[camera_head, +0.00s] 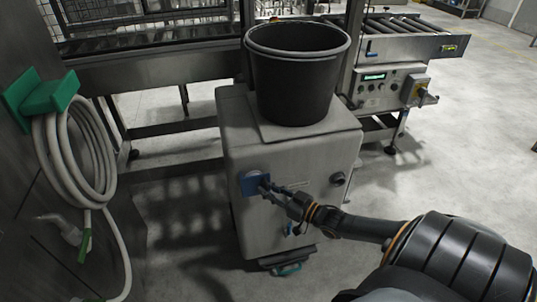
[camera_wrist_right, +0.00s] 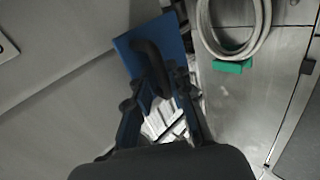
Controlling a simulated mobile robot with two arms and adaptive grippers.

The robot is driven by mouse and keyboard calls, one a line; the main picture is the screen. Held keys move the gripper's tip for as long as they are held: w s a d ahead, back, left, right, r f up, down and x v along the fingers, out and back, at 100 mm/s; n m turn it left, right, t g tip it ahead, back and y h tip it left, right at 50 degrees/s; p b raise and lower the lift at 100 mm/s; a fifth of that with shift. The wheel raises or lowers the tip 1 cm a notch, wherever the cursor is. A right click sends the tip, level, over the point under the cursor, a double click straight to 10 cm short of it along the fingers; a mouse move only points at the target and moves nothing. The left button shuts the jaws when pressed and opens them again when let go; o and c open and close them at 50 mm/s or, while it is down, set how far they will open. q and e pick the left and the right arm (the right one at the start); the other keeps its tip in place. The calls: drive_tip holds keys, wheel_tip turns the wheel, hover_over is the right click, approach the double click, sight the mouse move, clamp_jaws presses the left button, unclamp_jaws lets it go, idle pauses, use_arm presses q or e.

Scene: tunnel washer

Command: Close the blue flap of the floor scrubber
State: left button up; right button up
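The blue flap (camera_head: 252,184) is on the upper left of the floor scrubber's (camera_head: 255,222) grey front face. In the right wrist view the flap (camera_wrist_right: 165,38) seems to stand out from the body, with a curved black handle (camera_wrist_right: 152,66) on its face. My right gripper (camera_head: 268,187) is at the flap's right edge. In the right wrist view its two fingers (camera_wrist_right: 159,82) are apart, one on each side of the handle's lower end; I cannot tell whether they touch it. My left gripper is not in view.
A black bucket (camera_head: 295,85) stands on the scrubber's top. A coiled hose (camera_head: 75,150) hangs from a green holder on the left wall. A conveyor frame (camera_head: 150,65) and a control box (camera_head: 388,90) stand behind. Floor at the right is clear.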

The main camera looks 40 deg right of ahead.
drive_tip(key=v, duration=1.2)
drive_tip(key=shift+f, duration=0.1)
idle(0.4)
